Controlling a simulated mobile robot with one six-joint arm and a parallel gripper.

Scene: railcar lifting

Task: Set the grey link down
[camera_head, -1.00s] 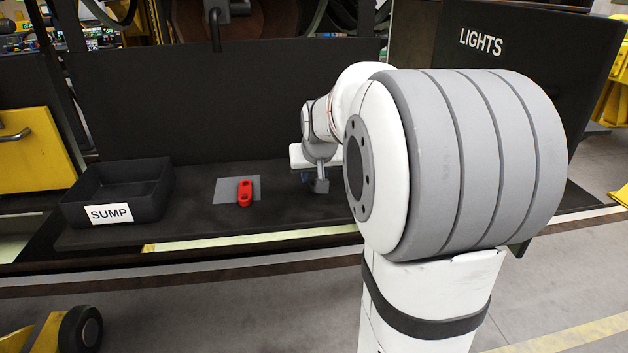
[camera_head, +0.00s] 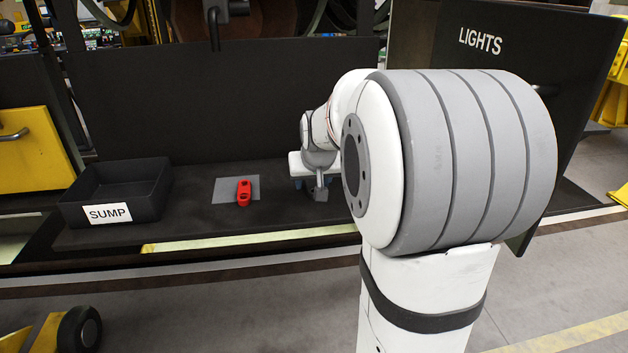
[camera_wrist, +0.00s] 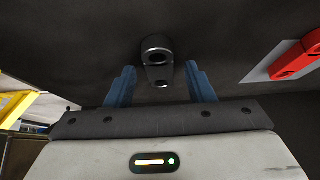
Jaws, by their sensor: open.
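The grey link (camera_wrist: 157,62), dark with a round hole at its far end, shows in the wrist view on the dark shelf. Its near end lies between the blue fingers of my gripper (camera_wrist: 160,75). The fingers are open, with a gap visible on each side of the link. In the head view, my gripper (camera_head: 312,184) is low over the shelf, right of the red link. I cannot make out the grey link there.
A red link (camera_head: 244,192) lies on a grey plate (camera_head: 224,193); it also shows at the wrist view's right edge (camera_wrist: 296,59). The black SUMP bin (camera_head: 150,207) stands at the shelf's left. A dark LIGHTS panel (camera_head: 560,50) rises at the right. Bare shelf lies between plate and gripper.

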